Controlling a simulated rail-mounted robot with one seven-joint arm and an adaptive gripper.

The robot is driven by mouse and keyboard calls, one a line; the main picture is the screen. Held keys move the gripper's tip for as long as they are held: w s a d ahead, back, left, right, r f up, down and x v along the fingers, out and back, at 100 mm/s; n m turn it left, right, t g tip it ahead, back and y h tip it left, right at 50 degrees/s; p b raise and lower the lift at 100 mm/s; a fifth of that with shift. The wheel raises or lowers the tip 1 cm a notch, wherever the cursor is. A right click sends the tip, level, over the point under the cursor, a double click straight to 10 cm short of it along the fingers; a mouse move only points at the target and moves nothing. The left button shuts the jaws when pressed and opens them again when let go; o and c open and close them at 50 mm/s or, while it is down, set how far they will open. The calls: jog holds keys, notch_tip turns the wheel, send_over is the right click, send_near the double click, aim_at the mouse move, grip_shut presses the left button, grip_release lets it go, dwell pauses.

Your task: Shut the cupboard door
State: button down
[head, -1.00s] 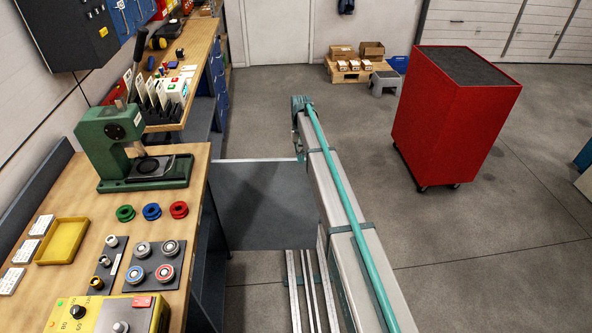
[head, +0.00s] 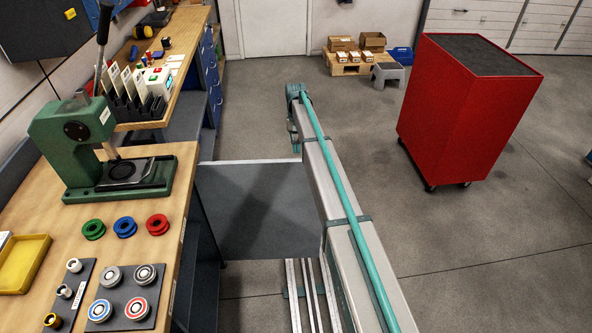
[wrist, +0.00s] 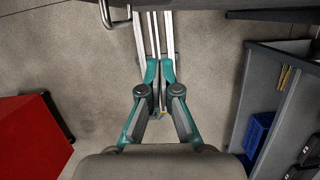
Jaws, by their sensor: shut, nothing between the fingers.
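The cupboard door (head: 250,205) is a flat grey panel standing open, out from the bench side across the floor to my arm. In the wrist view its edge (wrist: 270,15) runs along the top, with a metal handle loop (wrist: 113,14) at upper left. The open cupboard (wrist: 248,95) shows at right, with a blue bin (wrist: 258,133) and a shelf inside. My gripper (wrist: 158,80) is shut and empty, pointing down, with its fingers together. No contact with the door is visible.
The wooden bench (head: 145,225) with a green press (head: 80,140) stands at left. A red cart (head: 460,115) stands at right, also in the wrist view (wrist: 30,138). Rails (head: 310,290) run along the floor under my arm. Floor between arm and cart is clear.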

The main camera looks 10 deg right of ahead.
aim_at(297, 175)
jog(key=shift+s+a+f+p, duration=0.1)
jog(key=shift+s+f+p, duration=0.9)
jog(key=shift+f, duration=0.55)
jog(key=shift+s+a+f+p, duration=0.1)
jog(key=shift+s+f+p, duration=0.7)
jog(key=shift+s+f, duration=0.6)
jog(key=shift+s+f+p, duration=0.9)
jog(key=shift+f, duration=0.85)
